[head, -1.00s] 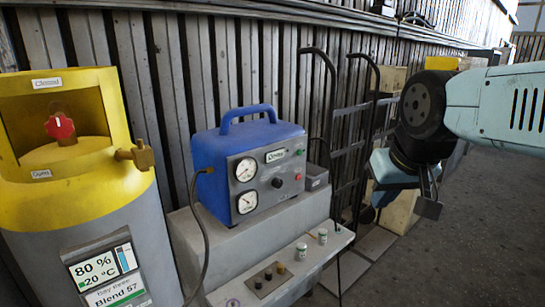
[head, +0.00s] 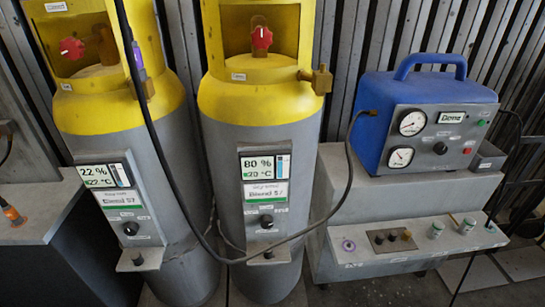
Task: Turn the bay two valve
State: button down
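Two grey gas cylinders with yellow collars stand at the left and middle in the head view. The right cylinder (head: 262,175) has a panel reading 80 % and about 20 °C. The knobs' exact settings are hard to tell. My gripper is out of view.
A blue machine (head: 425,110) with two gauges and a display reading "Done" stands on a grey stepped bench (head: 400,195). A dark hose (head: 335,205) loops from it across both cylinders' fronts towards the left cylinder's top. A grey cabinet (head: 40,205) stands far left.

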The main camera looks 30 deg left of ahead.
aim_at(72, 49)
jog(key=z, duration=0.7)
jog(key=i, duration=0.1)
jog(key=u, duration=3.15)
jog(key=i, duration=0.45)
jog(key=z, duration=0.15)
jog(key=k, duration=0.45)
jog(key=u, duration=0.05)
